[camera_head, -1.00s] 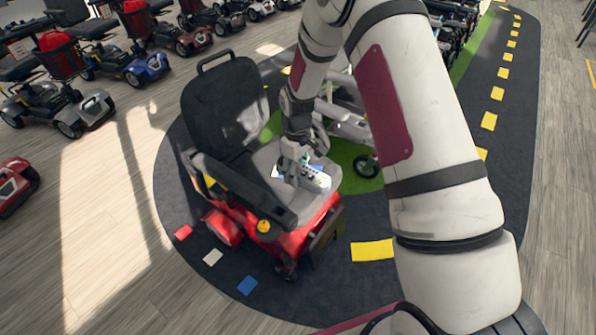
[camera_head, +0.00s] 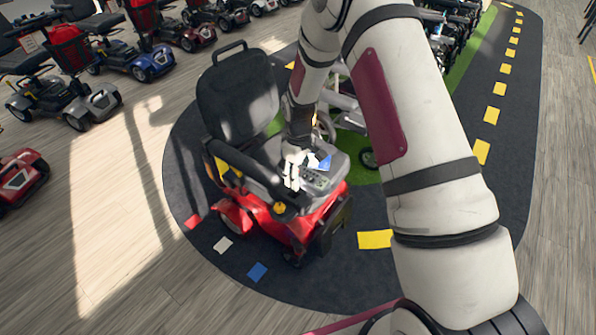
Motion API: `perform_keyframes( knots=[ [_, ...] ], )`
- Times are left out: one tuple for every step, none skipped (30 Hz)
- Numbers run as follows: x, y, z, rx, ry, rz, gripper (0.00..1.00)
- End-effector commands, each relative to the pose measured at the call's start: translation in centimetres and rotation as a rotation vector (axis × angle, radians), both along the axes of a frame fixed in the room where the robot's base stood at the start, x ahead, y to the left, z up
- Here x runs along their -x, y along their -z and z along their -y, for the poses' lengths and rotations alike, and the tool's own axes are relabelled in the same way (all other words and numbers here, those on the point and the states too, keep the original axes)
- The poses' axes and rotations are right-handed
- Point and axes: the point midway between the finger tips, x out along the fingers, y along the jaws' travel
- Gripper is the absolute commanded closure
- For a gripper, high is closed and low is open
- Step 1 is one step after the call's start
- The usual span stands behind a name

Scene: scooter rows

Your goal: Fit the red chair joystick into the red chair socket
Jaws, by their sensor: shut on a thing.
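The red power chair (camera_head: 300,228) stands on the dark mat, with a black back, grey seat and red base. My gripper (camera_head: 292,178) is over the front of the seat, its pale fingers pointing down. A grey control unit with small buttons (camera_head: 316,181), apparently the joystick, is at the fingers' right side, and my gripper appears shut on it. Whether it touches the seat is unclear. The black left armrest (camera_head: 240,160) runs forward beside the gripper. A round orange-yellow piece (camera_head: 279,208) is below its front end; I cannot tell whether this is the socket.
A blue card (camera_head: 325,162) shows by the gripper. Another wheeled frame (camera_head: 345,110) stands close behind on the green strip. Scooters (camera_head: 80,98) line the left and back. Colored floor patches (camera_head: 257,271) lie before the chair. Wooden floor at lower left is clear.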

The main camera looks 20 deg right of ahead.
Motion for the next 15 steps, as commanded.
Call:
perform_keyframes(
  knots=[
    [-0.1,0.3,0.0,0.000,0.000,0.000,1.00],
    [0.0,0.5,0.0,0.000,0.000,0.000,1.00],
    [0.0,0.8,0.0,0.000,0.000,0.000,1.00],
    [0.0,1.0,0.0,0.000,0.000,0.000,1.00],
    [0.0,1.1,0.0,0.000,0.000,0.000,1.00],
    [-0.1,1.4,0.0,0.000,0.000,0.000,1.00],
    [-0.1,1.5,0.0,0.000,0.000,0.000,1.00],
    [-0.1,1.7,0.0,0.000,0.000,0.000,1.00],
    [-0.1,1.9,0.0,-0.001,0.000,0.001,1.00],
    [-0.1,2.1,0.0,-0.001,0.000,0.001,1.00],
    [-0.1,2.3,0.0,-0.001,0.000,0.001,1.00],
    [-0.1,2.5,0.0,0.000,0.000,0.000,1.00],
    [-0.1,2.6,0.0,0.000,0.000,0.000,1.00],
    [-0.1,2.7,0.0,0.000,0.000,0.000,1.00],
    [-0.1,2.9,0.0,0.000,0.000,0.000,1.00]
  ],
)
